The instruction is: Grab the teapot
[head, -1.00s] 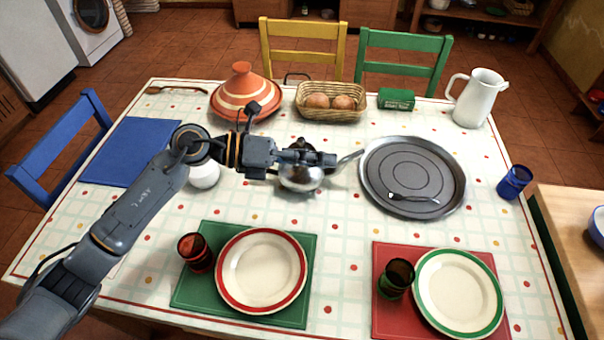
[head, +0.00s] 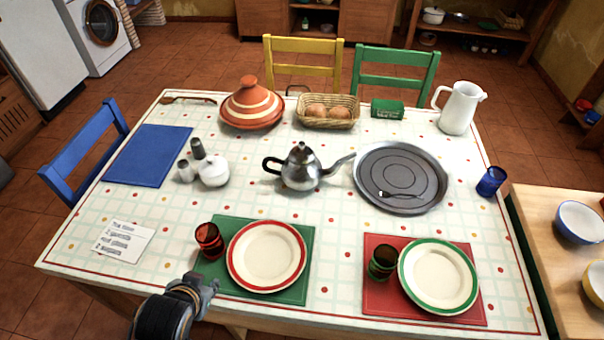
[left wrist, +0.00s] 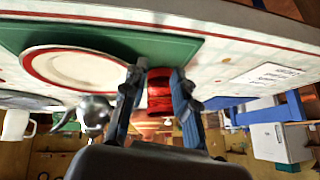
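The silver teapot (head: 302,168) stands upright near the middle of the table, its black handle to the left and its spout to the right. It also shows in the left wrist view (left wrist: 93,113), upside down in the picture. My left gripper (head: 205,285) is at the table's front edge, well apart from the teapot. In the left wrist view its two fingers (left wrist: 158,92) are spread with nothing held. The red glass (left wrist: 160,95) shows beyond the gap between them. My right gripper is not in view.
Near my left gripper are the red glass (head: 209,241), the red-rimmed plate (head: 266,256) and a paper note (head: 124,241). A white sugar bowl (head: 214,172) stands left of the teapot. A round metal tray (head: 425,168) with a fork lies right of the spout.

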